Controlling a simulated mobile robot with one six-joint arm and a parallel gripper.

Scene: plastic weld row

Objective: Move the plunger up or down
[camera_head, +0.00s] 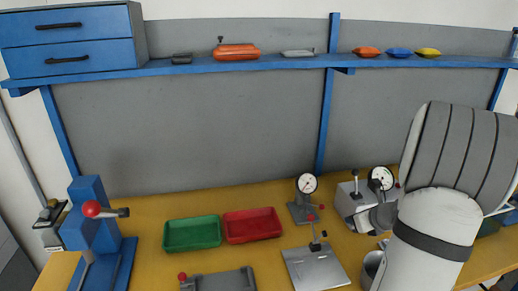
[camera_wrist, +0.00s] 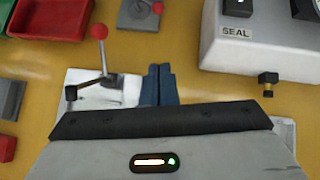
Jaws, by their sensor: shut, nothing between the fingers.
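My gripper (camera_wrist: 158,84) shows in the wrist view as two dark blue fingers pressed together, empty. They are over the pale plate of a small lever fixture, and I cannot tell if they touch it. The fixture has an upright lever with a red knob (camera_wrist: 99,32) and a black side handle; in the head view its plate (camera_head: 318,270) is at the lower middle. I cannot tell for sure which part is the plunger. A white box marked SEAL (camera_wrist: 265,50) has a black-and-brass fitting (camera_wrist: 267,82) in front; in the head view the box (camera_head: 352,205) is partly hidden by my arm.
A dial gauge stand (camera_head: 306,186) stands behind the fixture. A red tray (camera_head: 252,225) and a green tray (camera_head: 192,233) lie to its left. A blue press (camera_head: 92,225) with a red-knobbed handle stands farther left. A blue shelf (camera_head: 190,69) runs along the back wall.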

